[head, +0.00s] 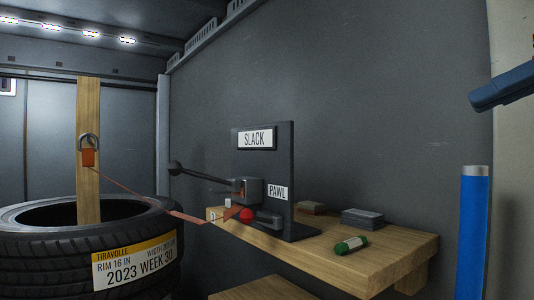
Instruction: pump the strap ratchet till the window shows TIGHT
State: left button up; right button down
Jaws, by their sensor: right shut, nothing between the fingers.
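The strap ratchet (249,188) is a grey block on a dark upright panel on a wooden shelf. Its window (255,139) reads SLACK. A long black handle (205,175) with a round knob slants from the ratchet up to the left. A label (277,192) reads PAWL, and a red knob (246,215) sits below the ratchet. The orange strap (140,193) runs from the ratchet to a shackle (88,144) on a wooden post. My right gripper (487,98) shows in part at the upper right edge, shut and empty, well away from the ratchet. My left gripper is out of view.
A tyre (60,248) with a yellow and white label stands at the lower left, around the post (89,190). The wooden shelf (390,247) holds a green and white cylinder (350,245) and a grey stack (362,218). Free space lies between my right gripper and the panel.

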aim_at(175, 168)
jog(key=i+j, duration=0.1)
jog(key=j, duration=0.25)
jog(key=i+j, duration=0.15)
jog(key=j, duration=0.15)
jog(key=i+j, duration=0.1)
jog(key=j, duration=0.25)
jog(key=i+j, duration=0.15)
jog(key=j, duration=0.2)
jog(key=i+j, duration=0.1)
jog(key=j, duration=0.2)
